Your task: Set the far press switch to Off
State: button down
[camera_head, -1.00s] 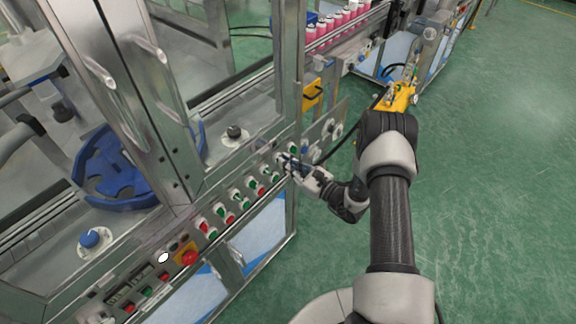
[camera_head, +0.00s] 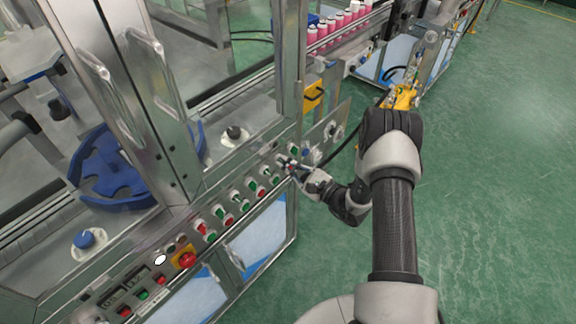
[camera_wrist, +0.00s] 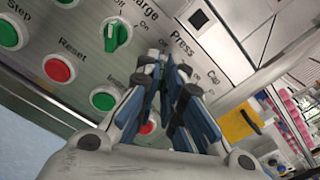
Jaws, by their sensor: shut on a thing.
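The far press switch sits on the slanted control panel (camera_wrist: 85,35), beneath the printed word Press in the wrist view. My fingers cover it there, so its knob and pointing direction are hidden. My gripper (camera_wrist: 166,66) has its blue-and-grey fingers closed around that spot, shut on the switch. In the head view my gripper (camera_head: 286,162) reaches the panel's far end from the right. A neighbouring green switch (camera_wrist: 117,37) stands free beside the fingers, with Off and On marks.
Near the fingers are a red Reset button (camera_wrist: 57,69), a green Step button (camera_wrist: 9,33) and another green button (camera_wrist: 103,100). A red emergency stop (camera_head: 187,259) is farther along the panel. Green floor (camera_head: 490,170) is open on the right.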

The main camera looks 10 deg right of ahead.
jog(key=c, duration=1.7)
grip_release()
jog(key=v, duration=1.2)
